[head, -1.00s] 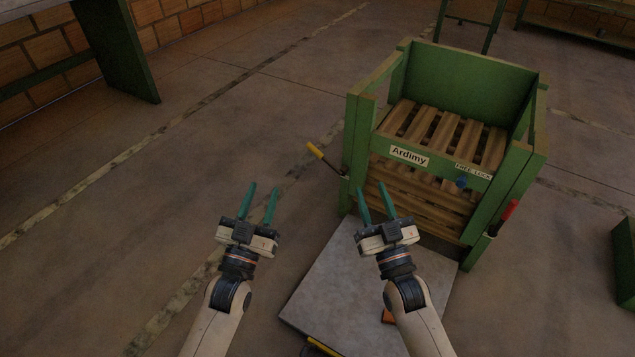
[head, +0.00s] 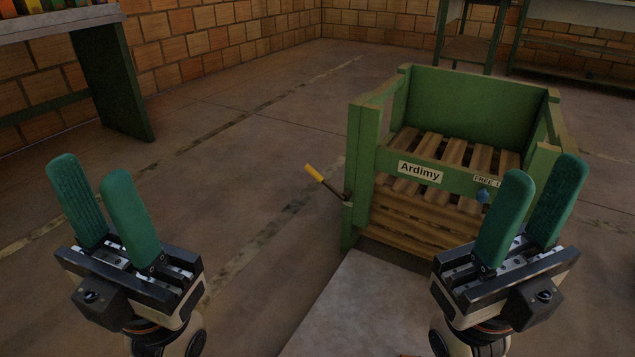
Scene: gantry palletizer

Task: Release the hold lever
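A lever with a yellow grip (head: 314,173) sticks out up and to the left from the left side of the green pallet frame (head: 374,120). A blue knob (head: 483,195) sits on the front of the frame under a partly covered label (head: 487,181). No label in view names the hold lever. The red-gripped lever seen earlier on the frame's right side is hidden behind my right gripper. My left gripper (head: 90,168) is open and empty, well left of the yellow lever. My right gripper (head: 546,168) is open and empty, in front of the frame's right side.
Slatted wooden pallets (head: 415,210) are stacked inside the frame, behind a sign reading Ardimy (head: 419,171). A grey plate (head: 365,300) lies on the floor before it. A green-legged table (head: 112,80) stands at the far left.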

